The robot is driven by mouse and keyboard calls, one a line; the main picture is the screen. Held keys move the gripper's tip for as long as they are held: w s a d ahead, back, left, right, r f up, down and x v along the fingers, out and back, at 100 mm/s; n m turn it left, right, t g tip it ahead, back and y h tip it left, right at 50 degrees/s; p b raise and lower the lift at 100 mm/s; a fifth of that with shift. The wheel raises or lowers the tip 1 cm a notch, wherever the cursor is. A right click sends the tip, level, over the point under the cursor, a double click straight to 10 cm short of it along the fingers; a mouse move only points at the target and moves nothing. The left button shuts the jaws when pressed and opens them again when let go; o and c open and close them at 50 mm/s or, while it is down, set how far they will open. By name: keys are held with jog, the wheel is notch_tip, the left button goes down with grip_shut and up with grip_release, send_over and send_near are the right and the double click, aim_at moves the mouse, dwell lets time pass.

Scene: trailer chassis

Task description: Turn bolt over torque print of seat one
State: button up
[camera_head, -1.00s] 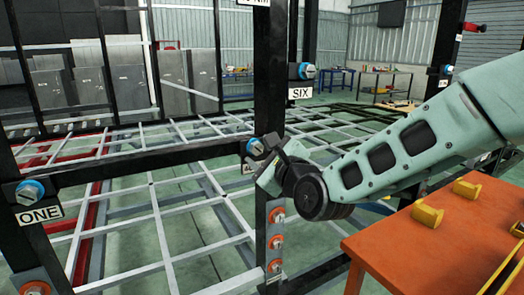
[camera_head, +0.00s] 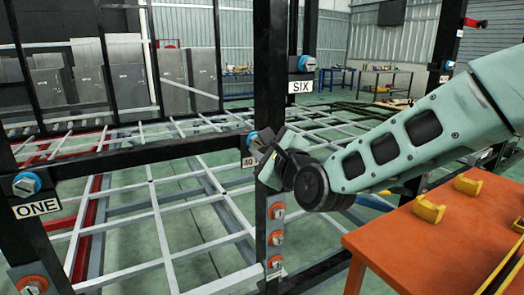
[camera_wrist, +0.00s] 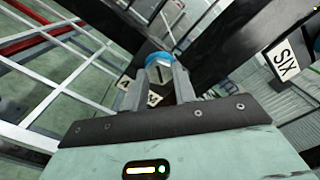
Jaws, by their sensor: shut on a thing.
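My gripper (camera_head: 265,156) is at the middle black post, in front of a bolt with a blue collar (camera_head: 252,137). In the wrist view, the two fingers (camera_wrist: 161,76) close on the grey slotted head of this bolt (camera_wrist: 158,59). A white torque print (camera_head: 248,161) shows just below the bolt; only "40" reads and my gripper hides the rest. The print is also partly hidden in the wrist view (camera_wrist: 153,98). Seat one's label "ONE" (camera_head: 38,207) is on the left post, with another blue-collared bolt (camera_head: 27,184) in the seat above it.
A bolt with a blue collar (camera_head: 307,63) sits above the label "SIX" (camera_head: 300,87). Several orange-collared bolts (camera_head: 277,239) line the lower middle post. An orange table (camera_head: 420,248) with yellow holders (camera_head: 428,209) stands at the right. Black beams and a pale grid surround the post.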

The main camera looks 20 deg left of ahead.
jog(key=n+b, duration=0.3)
jog(key=n, duration=0.1)
jog(key=shift+f+b, duration=0.15)
jog(key=shift+b, duration=0.15)
jog(key=n+b, duration=0.3)
jog(key=n, duration=0.2)
jog(key=n+b, duration=0.1)
jog(key=n, duration=0.1)
jog(key=n+b, duration=0.1)
jog(key=n, duration=0.1)
jog(key=shift+r+n, duration=0.2)
jog(key=shift+n, duration=0.1)
jog(key=n+b, duration=0.2)
jog(key=n, duration=0.2)
jog(key=n+b, duration=0.1)
jog(key=n, duration=0.4)
jog(key=shift+s+r+b, duration=0.1)
jog(key=shift+b, duration=0.2)
jog(key=n+b, duration=0.1)
jog(key=n, duration=0.3)
jog(key=shift+n, duration=0.3)
jog(key=n+b, duration=0.1)
jog(key=n, duration=0.3)
jog(key=shift+b, duration=0.35)
jog(key=shift+n+b, duration=0.65)
jog(key=shift+n, duration=1.35)
